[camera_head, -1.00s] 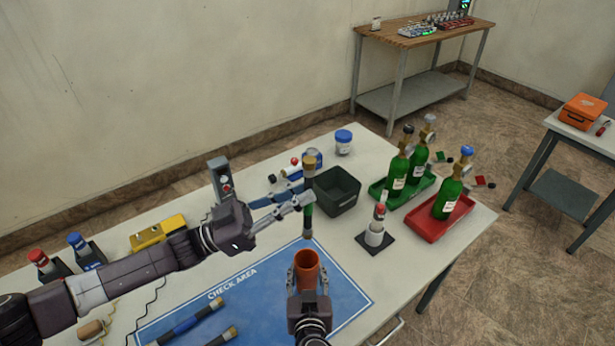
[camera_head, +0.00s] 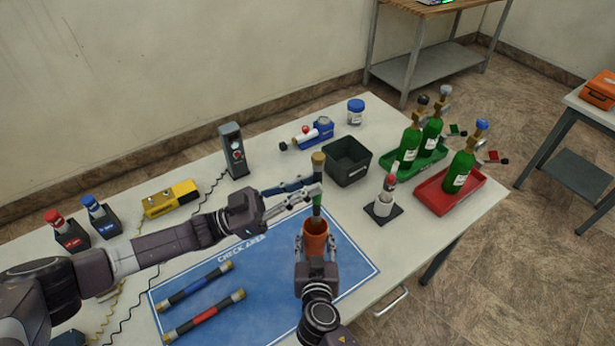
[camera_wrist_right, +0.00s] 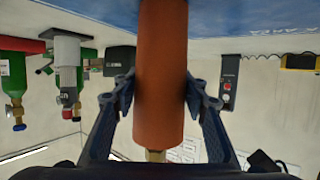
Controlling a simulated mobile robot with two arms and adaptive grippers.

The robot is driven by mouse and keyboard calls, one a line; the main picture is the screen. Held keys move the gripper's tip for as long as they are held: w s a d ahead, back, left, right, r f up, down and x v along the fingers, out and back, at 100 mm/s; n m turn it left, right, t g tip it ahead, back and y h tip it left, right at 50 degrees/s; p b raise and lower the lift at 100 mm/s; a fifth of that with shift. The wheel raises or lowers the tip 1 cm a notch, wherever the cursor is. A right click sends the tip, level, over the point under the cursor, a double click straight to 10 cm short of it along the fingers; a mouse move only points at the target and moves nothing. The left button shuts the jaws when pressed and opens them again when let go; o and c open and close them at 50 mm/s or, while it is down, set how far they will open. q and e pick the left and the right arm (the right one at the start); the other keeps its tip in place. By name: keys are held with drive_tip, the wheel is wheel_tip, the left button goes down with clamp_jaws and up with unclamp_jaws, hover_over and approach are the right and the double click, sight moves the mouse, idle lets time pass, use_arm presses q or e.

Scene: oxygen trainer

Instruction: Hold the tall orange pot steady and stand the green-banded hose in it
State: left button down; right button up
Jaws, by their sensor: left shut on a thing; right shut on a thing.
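The tall orange pot (camera_head: 315,243) stands upright on the blue check-area mat (camera_head: 262,300). My right gripper (camera_head: 316,250) is shut around it from the near side; the pot (camera_wrist_right: 160,75) fills the middle of the upside-down right wrist view. My left gripper (camera_head: 312,192) is shut on the green-banded hose (camera_head: 317,211) and holds it near vertical, brass cap up, over the pot's mouth. A brass end (camera_wrist_right: 155,155) shows at the pot's rim in the wrist view. Whether it has entered the mouth I cannot tell.
A blue-banded hose (camera_head: 195,286) and a red-banded hose (camera_head: 205,315) lie on the mat. Green cylinders (camera_head: 459,172) sit in trays farther right.

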sight(313, 213)
use_arm(q)
wheel_tip(313, 213, down, 10)
idle(1.1)
drive_tip(key=c, duration=1.8)
unclamp_jaws()
drive_tip(key=shift+c, duration=0.2)
drive_tip(key=v, duration=0.7)
drive_tip(key=shift+a, duration=0.25)
drive_tip(key=shift+s, duration=0.1)
use_arm(e)
drive_tip(key=o, duration=1.3)
drive_tip(key=shift+c, duration=0.2)
